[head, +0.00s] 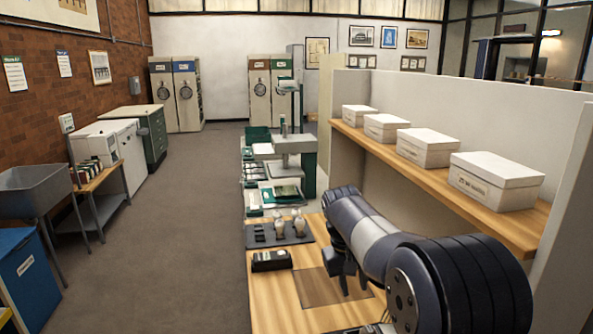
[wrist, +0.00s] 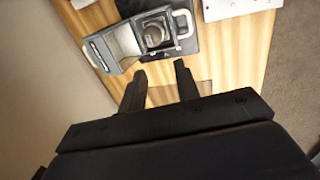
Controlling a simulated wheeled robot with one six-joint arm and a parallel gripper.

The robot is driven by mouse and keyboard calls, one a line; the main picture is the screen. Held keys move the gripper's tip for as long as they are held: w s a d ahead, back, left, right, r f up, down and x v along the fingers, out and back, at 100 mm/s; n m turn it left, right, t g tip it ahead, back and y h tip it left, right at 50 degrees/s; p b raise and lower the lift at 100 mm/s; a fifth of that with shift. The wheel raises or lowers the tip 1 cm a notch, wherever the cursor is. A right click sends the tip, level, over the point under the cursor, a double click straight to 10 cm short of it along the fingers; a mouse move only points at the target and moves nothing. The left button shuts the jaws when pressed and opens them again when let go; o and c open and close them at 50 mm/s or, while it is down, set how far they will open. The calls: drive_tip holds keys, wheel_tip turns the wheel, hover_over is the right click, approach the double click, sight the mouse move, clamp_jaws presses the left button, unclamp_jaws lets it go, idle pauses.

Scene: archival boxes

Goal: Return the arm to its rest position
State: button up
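My gripper (wrist: 160,72) shows in the wrist view with its two dark fingers apart and nothing between them. They point over a wooden worktop (wrist: 245,75). Just beyond the fingertips is a grey metal device (wrist: 122,50) with a handle and a round part. In the head view my gripper (head: 347,266) is a dark shape below my arm, low over the worktop (head: 275,300); its fingers are hard to make out there. My arm stretches forward from the lower right and hides part of the worktop.
Several white archival boxes (head: 495,180) stand on a wooden shelf (head: 450,187) right of my arm, against a pale partition (head: 465,100). A dark mat (head: 284,239) with small items and a black box (head: 271,261) lie on the worktop. The floor at left (head: 175,240) is clear.

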wheel_tip(320, 180, down, 7)
drive_tip(key=d, duration=0.1)
idle(0.3)
drive_tip(key=shift+s, duration=0.15)
